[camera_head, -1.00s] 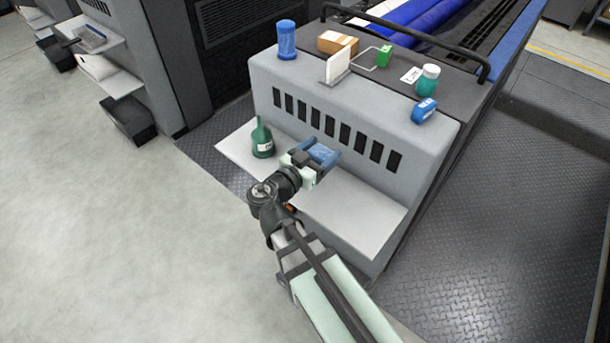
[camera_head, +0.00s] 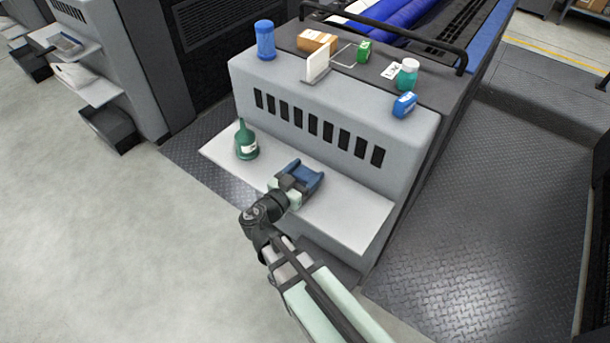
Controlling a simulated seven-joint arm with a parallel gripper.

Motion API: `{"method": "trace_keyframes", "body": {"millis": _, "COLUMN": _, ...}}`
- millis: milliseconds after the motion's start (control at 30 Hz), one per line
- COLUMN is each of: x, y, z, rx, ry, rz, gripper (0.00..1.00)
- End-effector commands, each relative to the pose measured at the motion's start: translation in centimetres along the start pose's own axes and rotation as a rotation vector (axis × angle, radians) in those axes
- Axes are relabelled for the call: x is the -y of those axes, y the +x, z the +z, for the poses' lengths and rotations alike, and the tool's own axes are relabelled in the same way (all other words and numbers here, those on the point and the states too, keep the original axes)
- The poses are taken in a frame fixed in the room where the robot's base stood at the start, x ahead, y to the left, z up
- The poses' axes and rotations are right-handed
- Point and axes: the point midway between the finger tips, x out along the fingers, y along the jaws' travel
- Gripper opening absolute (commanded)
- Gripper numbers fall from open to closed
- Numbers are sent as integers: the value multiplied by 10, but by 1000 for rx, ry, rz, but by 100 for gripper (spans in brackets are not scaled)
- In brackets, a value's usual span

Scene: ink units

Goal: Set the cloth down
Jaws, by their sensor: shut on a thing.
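The blue cloth (camera_head: 313,176) is at the tip of my gripper (camera_head: 298,178), over the middle of the light grey shelf (camera_head: 345,221) on the front of the grey machine. My gripper is shut on the cloth; its fingers partly hide it. The cloth appears at or just above the shelf surface; I cannot tell whether it touches.
A green bottle (camera_head: 246,140) stands on the shelf to the left of my gripper. The right part of the shelf is clear. On the machine top are a blue canister (camera_head: 265,40), a cardboard box (camera_head: 316,41), a teal jar (camera_head: 407,75) and a blue item (camera_head: 404,105).

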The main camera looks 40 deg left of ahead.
Motion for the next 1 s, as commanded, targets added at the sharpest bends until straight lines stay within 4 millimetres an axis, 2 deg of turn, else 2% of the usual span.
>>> {"method": "trace_keyframes", "body": {"millis": 133, "x": 0, "y": 1, "z": 12, "rx": -1, "ry": -1, "rz": 0, "gripper": 44}}
{"method": "trace_keyframes", "body": {"millis": 533, "x": 0, "y": 1, "z": 16, "rx": -1, "ry": 0, "rz": 0, "gripper": 44}}
{"method": "trace_keyframes", "body": {"millis": 567, "x": 0, "y": 1, "z": 15, "rx": -1, "ry": 0, "rz": 0, "gripper": 75}}
{"method": "trace_keyframes", "body": {"millis": 800, "x": 0, "y": 1, "z": 15, "rx": -1, "ry": 1, "rz": 0, "gripper": 98}}
{"method": "trace_keyframes", "body": {"millis": 1000, "x": 0, "y": 1, "z": 15, "rx": -1, "ry": 1, "rz": 0, "gripper": 98}}
